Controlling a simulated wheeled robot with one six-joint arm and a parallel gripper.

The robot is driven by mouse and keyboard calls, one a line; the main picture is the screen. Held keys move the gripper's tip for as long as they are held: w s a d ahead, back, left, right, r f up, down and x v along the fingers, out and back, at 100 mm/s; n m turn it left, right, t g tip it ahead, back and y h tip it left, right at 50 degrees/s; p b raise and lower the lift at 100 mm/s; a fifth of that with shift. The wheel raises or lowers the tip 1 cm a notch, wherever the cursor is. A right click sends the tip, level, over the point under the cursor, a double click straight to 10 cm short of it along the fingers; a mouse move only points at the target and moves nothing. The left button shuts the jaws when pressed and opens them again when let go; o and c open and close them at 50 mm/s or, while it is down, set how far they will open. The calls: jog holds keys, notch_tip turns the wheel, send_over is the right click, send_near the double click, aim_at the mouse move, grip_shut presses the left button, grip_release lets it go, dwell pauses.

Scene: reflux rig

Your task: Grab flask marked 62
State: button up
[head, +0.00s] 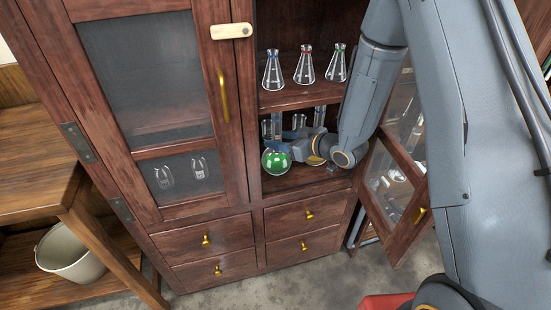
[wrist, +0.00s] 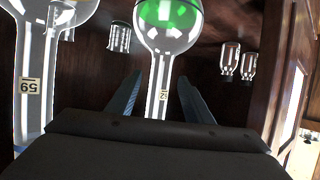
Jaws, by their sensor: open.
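A round-bottom flask with green liquid (head: 275,162) stands low in the cabinet's open right side. In the wrist view the same flask (wrist: 166,38) has its bulb at the top of the picture and its clear neck running down toward my gripper. The small label on the neck is turned over and appears to read 62. My gripper (head: 290,136) is beside the flask's upper part. In the wrist view its two fingers (wrist: 161,76) are open, one on each side of the neck, with gaps visible between.
Another round flask (wrist: 33,55) with a label stands close on the left in the wrist view. Small glass vials (wrist: 238,62) are on the right. Conical flasks (head: 305,66) stand on the shelf above.

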jog(key=shift+x, duration=0.75)
jog(key=shift+p+x, duration=0.5)
jog(key=shift+x, duration=1.6)
jog(key=shift+a, duration=0.1)
grip_shut()
